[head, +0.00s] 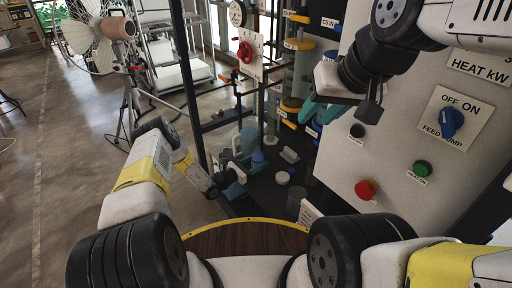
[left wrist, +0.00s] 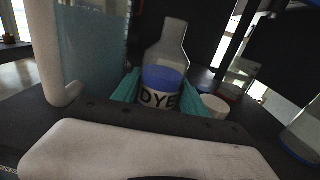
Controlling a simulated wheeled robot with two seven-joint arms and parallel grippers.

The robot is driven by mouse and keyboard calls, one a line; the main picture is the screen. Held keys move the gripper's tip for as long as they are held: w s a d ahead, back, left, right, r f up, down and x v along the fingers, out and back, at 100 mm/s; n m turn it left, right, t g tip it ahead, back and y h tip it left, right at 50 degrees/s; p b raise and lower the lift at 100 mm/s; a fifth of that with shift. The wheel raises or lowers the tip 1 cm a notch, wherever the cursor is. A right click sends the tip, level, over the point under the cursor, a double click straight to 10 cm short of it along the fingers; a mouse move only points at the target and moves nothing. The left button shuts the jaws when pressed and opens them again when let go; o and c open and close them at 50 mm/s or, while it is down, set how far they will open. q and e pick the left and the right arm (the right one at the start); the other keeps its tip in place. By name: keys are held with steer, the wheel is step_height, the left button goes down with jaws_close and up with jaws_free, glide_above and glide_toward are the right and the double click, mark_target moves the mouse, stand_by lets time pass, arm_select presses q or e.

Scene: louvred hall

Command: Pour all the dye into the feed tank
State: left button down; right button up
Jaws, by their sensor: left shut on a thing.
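My left gripper (head: 240,176) is low over the dark bench, its teal fingers shut on the dye bottle. In the left wrist view the bottle (left wrist: 160,98) has a white label reading DYE and a blue part above it.
A pale blue jug (left wrist: 95,50) with a white handle stands close left of the dye bottle. A white lid (left wrist: 215,103) and clear glassware (left wrist: 240,72) are at its right. The panel has a blue feed pump knob (head: 452,122) and a red button (head: 366,190).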

mark_target(257, 154)
arm_select(q)
steer(key=shift+r, duration=1.95)
